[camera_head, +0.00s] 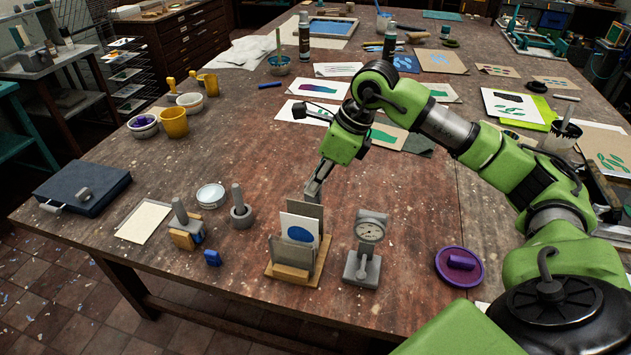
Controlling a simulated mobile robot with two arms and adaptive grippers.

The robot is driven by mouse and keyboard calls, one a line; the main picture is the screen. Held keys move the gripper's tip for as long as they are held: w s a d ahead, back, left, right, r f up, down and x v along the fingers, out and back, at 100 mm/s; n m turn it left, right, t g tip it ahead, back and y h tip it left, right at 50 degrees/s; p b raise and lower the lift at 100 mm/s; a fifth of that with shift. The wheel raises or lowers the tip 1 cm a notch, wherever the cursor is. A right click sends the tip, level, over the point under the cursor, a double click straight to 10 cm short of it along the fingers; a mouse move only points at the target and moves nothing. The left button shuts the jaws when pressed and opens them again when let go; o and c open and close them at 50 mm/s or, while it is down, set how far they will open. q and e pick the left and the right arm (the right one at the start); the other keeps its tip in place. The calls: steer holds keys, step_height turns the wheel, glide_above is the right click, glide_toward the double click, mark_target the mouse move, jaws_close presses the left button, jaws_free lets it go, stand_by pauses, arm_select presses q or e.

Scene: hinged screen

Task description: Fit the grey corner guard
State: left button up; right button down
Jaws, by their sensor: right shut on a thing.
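My right gripper (317,187) comes down from above to the back of a wooden stand (292,274). It is shut on the top edge of a grey-brown board (311,213), which stands upright behind a white card with a blue oval (299,229). The board's lower part is hidden by the card and the stand's grey front plate. I cannot make out a grey corner guard for certain. My left gripper is not in view.
A dial gauge (369,238) stands close right of the stand. Left are a small blue block (212,258), a grey weight with a handle (241,211) and a dark blue case (84,189). A purple disc (459,266) lies to the right.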

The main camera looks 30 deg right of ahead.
steer(key=shift+f+b, duration=1.45)
steer(key=shift+f, duration=0.25)
steer(key=shift+f+b, duration=2.45)
steer(key=shift+f, duration=0.2)
stand_by(0.6)
steer(key=c, duration=2)
jaws_free()
step_height(320, 180, up, 7)
steer(key=p, duration=0.5)
steer(key=shift+r, duration=0.1)
